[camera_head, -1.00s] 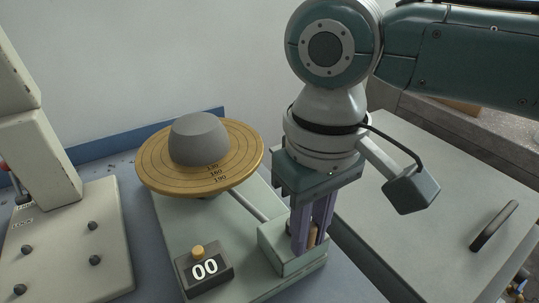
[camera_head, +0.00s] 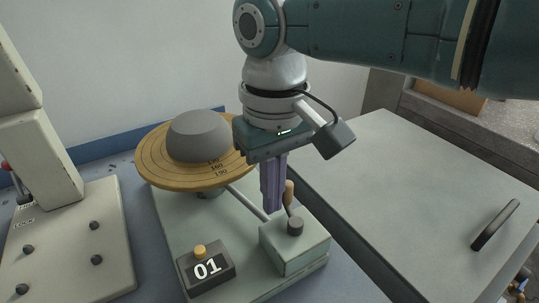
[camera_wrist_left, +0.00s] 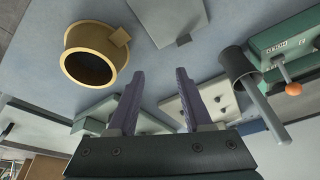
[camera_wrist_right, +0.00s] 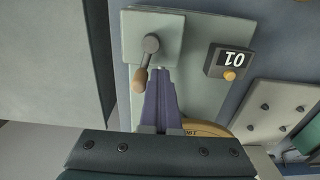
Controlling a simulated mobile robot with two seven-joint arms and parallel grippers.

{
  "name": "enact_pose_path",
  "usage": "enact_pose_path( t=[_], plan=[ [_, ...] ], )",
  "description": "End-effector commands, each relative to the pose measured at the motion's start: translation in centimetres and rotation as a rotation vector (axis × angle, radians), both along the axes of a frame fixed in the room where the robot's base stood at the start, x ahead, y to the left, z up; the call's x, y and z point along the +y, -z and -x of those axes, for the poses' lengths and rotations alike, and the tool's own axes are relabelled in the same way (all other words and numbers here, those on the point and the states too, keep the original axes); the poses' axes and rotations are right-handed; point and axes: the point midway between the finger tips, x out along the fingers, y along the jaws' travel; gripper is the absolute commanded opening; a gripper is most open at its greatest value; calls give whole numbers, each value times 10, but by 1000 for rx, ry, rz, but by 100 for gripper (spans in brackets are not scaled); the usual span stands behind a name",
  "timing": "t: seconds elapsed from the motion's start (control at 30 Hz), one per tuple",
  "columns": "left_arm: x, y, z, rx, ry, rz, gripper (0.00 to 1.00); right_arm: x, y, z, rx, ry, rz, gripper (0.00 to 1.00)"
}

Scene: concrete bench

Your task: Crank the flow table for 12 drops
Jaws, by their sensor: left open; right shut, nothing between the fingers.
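The flow table has a round brass disc (camera_head: 151,168) carrying a grey mound (camera_head: 199,137), spread wider at its base. Its counter box (camera_head: 207,268) reads 01, also in the right wrist view (camera_wrist_right: 231,60). The crank's tan grip (camera_head: 289,190) stands up on an arm from a dark hub on the green gearbox (camera_head: 296,256). It also shows in the right wrist view (camera_wrist_right: 139,80). My right gripper (camera_head: 271,205) is shut and empty, fingers pointing down just left of the grip; whether they touch is unclear. My left gripper (camera_wrist_left: 159,72) is open and empty, away from the flow table.
A cream machine base (camera_head: 62,240) with several dark knobs stands at the left. A grey lid (camera_head: 420,175) with a dark handle lies at the right. The left wrist view shows a brass ring (camera_wrist_left: 92,58), a grey plate (camera_wrist_left: 172,18) and a grey cylinder with a rod (camera_wrist_left: 238,66).

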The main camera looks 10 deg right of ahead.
Motion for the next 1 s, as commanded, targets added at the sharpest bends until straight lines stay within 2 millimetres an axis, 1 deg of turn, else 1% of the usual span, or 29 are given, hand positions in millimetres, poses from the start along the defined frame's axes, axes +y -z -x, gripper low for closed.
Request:
enact_pose_path(
  t=[0.03,0.17,0.53,0.9,1.0],
  plan=[
    [0,0,0,-1,0,0,50,-5,0,-2,0,3,2,0],
    [0,0,-1,-1,0,-1,50,-11,0,-5,2,2,3,0],
    [3,0,0,-2,6,-10,50,-15,1,-4,5,3,5,0],
    [3,0,-1,-2,7,-13,50,-49,1,1,5,6,7,0],
    [3,0,-1,-2,7,-13,50,-55,2,9,6,2,6,0]
  ],
)
